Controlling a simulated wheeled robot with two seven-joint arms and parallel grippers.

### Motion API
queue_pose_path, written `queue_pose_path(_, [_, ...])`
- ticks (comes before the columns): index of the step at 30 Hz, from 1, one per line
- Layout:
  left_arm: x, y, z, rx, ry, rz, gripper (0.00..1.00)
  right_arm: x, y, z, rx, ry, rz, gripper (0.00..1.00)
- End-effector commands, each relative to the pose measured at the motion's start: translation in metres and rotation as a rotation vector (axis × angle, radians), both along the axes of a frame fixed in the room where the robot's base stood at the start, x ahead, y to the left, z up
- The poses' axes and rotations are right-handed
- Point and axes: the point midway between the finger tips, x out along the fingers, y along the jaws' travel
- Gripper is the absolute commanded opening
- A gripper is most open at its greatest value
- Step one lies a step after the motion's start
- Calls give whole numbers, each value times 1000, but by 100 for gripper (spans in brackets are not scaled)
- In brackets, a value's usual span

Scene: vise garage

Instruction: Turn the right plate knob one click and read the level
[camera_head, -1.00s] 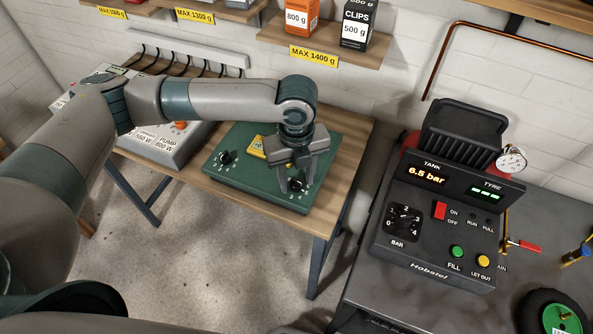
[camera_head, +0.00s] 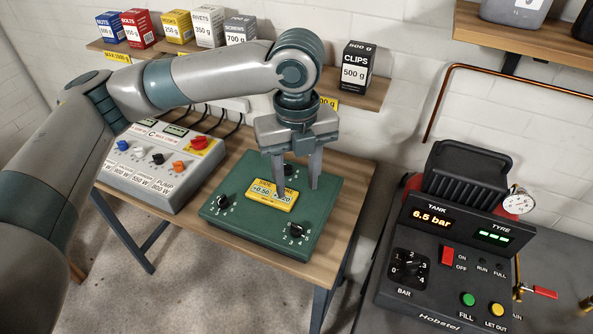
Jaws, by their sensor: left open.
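The green plate (camera_head: 262,239) lies on the wooden bench. Its right knob (camera_head: 296,229), black with small numbers around it, stands near the front right corner, uncovered. A left knob (camera_head: 223,201) is at the left. A third dark knob at the back is partly hidden by my gripper. The yellow level display (camera_head: 264,194) in the middle seems to read +0.50 and about +0.20; a finger partly covers its right end. My left gripper (camera_head: 298,190) is open and empty, fingers down above the plate, behind the right knob and apart from it. My right gripper is out of view.
A grey control box (camera_head: 158,187) with coloured knobs stands left of the plate. A shelf (camera_head: 368,92) with a clips box (camera_head: 356,68) is behind my arm. A black compressor panel (camera_head: 430,275) stands on the right bench.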

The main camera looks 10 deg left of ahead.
Motion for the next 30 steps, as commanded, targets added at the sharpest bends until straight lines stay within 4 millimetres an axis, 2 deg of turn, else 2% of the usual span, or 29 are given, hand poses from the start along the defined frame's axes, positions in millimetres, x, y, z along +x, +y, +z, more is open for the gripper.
queue_pose_path(3, [1,0,15,0,-2,1,41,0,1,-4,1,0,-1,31])
queue_pose_path(9, [0,0,28,1,0,2,41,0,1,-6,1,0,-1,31])
queue_pose_path(30, [0,0,29,1,1,1,41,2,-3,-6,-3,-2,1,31])
